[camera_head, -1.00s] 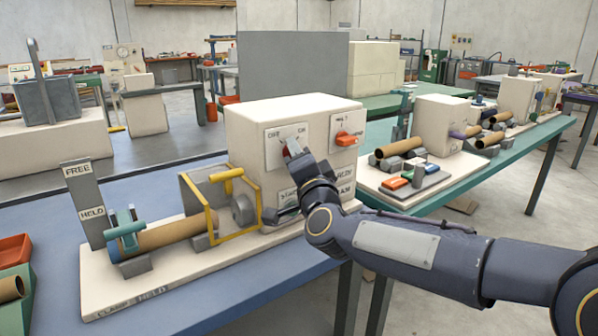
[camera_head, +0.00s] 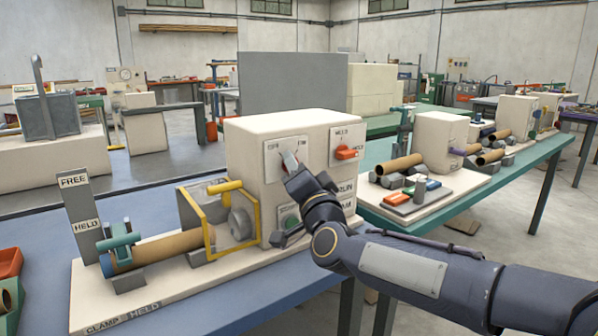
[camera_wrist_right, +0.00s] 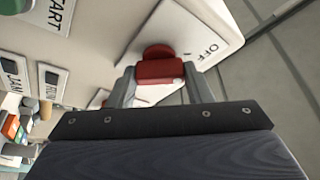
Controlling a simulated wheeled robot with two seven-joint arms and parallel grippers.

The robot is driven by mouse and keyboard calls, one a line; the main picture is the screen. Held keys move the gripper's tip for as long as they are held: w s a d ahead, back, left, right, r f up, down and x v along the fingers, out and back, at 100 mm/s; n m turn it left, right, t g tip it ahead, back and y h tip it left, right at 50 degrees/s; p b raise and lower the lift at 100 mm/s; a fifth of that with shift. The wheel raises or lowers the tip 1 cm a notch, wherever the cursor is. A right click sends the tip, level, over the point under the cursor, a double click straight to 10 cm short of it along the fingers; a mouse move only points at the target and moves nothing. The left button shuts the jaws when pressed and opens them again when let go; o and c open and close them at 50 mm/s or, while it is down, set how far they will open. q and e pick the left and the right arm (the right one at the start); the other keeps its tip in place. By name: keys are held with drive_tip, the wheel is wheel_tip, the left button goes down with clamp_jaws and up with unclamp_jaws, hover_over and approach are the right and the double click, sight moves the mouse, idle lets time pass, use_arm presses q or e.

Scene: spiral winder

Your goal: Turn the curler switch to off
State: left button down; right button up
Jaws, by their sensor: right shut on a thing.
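The curler switch sits on a white plate (camera_head: 271,167) on the upper left of the cream machine's front. In the right wrist view its red knob (camera_wrist_right: 160,68) stands between the two grey fingers of my right gripper (camera_wrist_right: 159,88), which are closed on its sides. The word OFF shows on the plate (camera_wrist_right: 208,50) to the right of the knob. In the head view my right gripper (camera_head: 291,163) covers most of the knob. My left gripper is not in view.
A second plate with an orange-red knob (camera_head: 347,153) is to the right on the cream machine (camera_head: 245,140). Buttons and labels lie below, partly behind my right arm. A yellow guard frame (camera_head: 196,214) and a cardboard tube (camera_head: 160,248) are at the left.

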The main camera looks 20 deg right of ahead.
drive_tip(key=o, duration=1)
drive_tip(key=v, duration=0.8)
drive_tip(key=s+d+f+n+g+y+p, duration=0.15)
drive_tip(key=s+f+n+g, duration=0.25)
drive_tip(key=s+f+g, duration=0.7)
drive_tip(key=s+d+f+n+g+y, duration=0.15)
drive_tip(key=s+f+n+g, duration=0.25)
drive_tip(key=s+f, duration=1.2)
drive_tip(key=r+p, duration=0.8)
drive_tip(key=r, duration=0.1)
drive_tip(key=r+p, duration=1.7)
drive_tip(key=r, duration=0.1)
drive_tip(key=shift+s+d, duration=0.25)
drive_tip(key=shift+s, duration=0.05)
